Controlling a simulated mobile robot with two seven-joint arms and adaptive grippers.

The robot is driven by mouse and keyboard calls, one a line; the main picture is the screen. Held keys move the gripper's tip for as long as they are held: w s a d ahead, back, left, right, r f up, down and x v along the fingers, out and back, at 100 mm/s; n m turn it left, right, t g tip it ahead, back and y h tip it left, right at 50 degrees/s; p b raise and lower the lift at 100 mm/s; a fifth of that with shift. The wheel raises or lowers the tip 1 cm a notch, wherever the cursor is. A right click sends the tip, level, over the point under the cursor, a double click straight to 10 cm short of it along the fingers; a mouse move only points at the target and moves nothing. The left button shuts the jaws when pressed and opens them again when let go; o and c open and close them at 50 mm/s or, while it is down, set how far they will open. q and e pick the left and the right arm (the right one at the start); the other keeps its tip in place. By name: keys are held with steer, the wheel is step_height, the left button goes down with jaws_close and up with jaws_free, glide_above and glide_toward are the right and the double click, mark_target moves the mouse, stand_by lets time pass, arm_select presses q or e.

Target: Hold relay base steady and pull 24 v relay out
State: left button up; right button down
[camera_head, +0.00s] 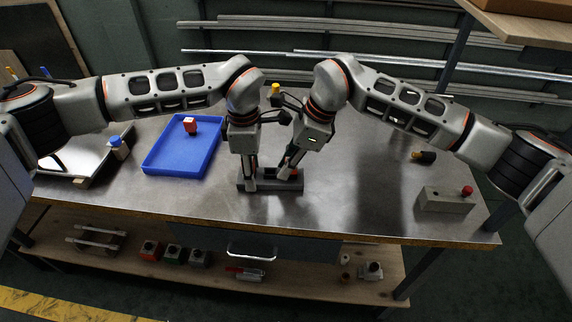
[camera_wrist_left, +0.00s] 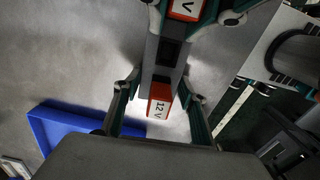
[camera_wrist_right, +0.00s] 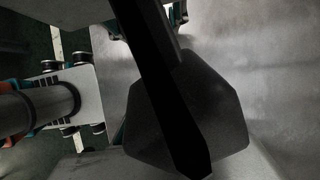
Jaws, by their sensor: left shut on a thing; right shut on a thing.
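The dark relay base (camera_head: 285,190) lies on the metal bench top, partly hidden by my grippers. In the left wrist view the base (camera_wrist_left: 160,75) holds an orange relay labelled 12 V (camera_wrist_left: 160,101), with a dark empty socket beside it. My left gripper (camera_head: 250,184) is shut on the base at the 12 V end. My right gripper (camera_head: 284,174) is shut on another orange relay (camera_wrist_left: 186,9), whose label is cut off to a "V" at the picture's top. I cannot tell whether this relay is still seated. The right wrist view does not clearly show it.
A blue tray (camera_head: 152,166) with an orange-red relay (camera_head: 190,125) inside lies left of the base. A grey box with a red button (camera_head: 446,200) and a dark yellow-tipped object (camera_head: 423,157) are at right. The bench between is clear.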

steer(key=shift+a+r, duration=0.1)
steer(key=shift+r, duration=0.8)
steer(key=shift+w+r, duration=0.1)
steer(key=shift+r, duration=1.15)
steer(key=shift+f, duration=0.15)
steer(key=c, duration=1.8)
jaws_free()
